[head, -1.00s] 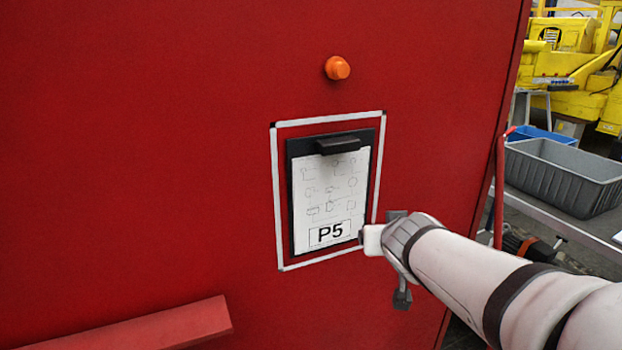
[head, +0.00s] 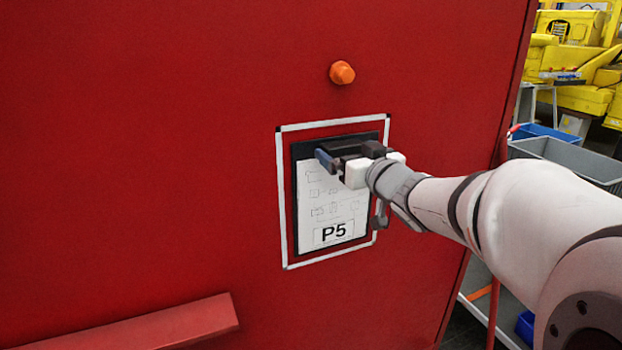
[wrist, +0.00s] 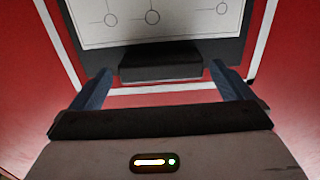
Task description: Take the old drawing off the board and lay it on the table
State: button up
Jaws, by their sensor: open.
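The old drawing (head: 329,207) is a white sheet marked P5 with small line sketches. It hangs on a black clipboard (head: 298,225) inside a white outlined frame on the red wall. The clip at its top edge is partly hidden by my gripper in the head view; the wrist view shows the clip (wrist: 160,63) and part of the drawing (wrist: 150,22). My gripper (head: 346,157) is open at the clip, its two dark blue fingers (wrist: 161,88) one on each side of it. I cannot tell whether they touch it. The table is not clearly identifiable.
An orange knob (head: 342,72) sticks out of the red wall above the frame. A red ledge (head: 150,328) juts out at the lower left. A grey bin (head: 565,158) and a blue bin (head: 545,132) stand at the right, beyond the wall's edge.

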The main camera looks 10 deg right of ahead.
jog(key=shift+x, duration=1.25)
jog(key=c, duration=1.1)
